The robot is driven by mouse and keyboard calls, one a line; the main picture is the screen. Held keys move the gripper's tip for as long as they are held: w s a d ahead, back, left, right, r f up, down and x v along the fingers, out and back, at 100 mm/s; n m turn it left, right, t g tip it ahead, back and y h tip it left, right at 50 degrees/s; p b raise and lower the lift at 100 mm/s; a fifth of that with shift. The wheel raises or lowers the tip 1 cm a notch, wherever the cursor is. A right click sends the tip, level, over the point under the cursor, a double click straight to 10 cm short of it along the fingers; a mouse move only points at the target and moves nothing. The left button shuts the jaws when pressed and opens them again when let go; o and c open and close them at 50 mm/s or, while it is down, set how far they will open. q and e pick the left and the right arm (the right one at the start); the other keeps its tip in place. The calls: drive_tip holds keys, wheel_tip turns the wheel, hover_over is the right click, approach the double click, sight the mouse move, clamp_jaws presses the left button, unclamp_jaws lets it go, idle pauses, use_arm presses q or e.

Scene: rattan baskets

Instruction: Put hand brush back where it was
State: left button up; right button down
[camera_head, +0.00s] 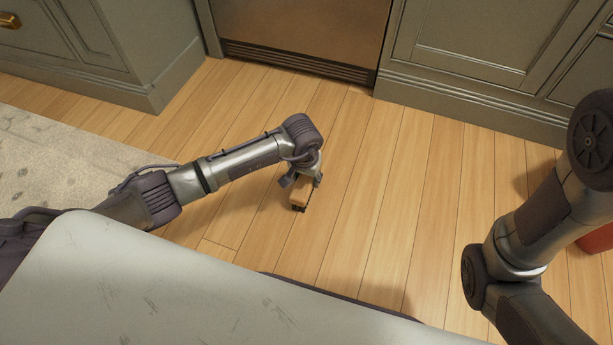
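The hand brush (301,193) has a light wooden body with a dark end at the bottom. It is at my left gripper (303,176), in the middle of the picture over the wooden floor. The gripper's fingers are on either side of the brush and appear closed on it. Whether the brush touches the floor I cannot tell. My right arm comes in at the right edge; its gripper is outside the picture.
The wooden floor (400,200) is clear in the middle. Grey-green cabinets (480,60) and a brown metal-fronted appliance (305,30) line the back. A patterned rug (50,160) lies left. A red object (597,240) is partly hidden at right.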

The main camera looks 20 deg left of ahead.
sight(304, 181)
use_arm(q)
drive_tip(key=o, duration=0.4)
drive_tip(key=shift+o, duration=0.2)
wheel_tip(304, 181, up, 12)
drive_tip(key=s+p, duration=0.1)
drive_tip(key=p, duration=0.7)
drive_tip(key=shift+s, duration=0.4)
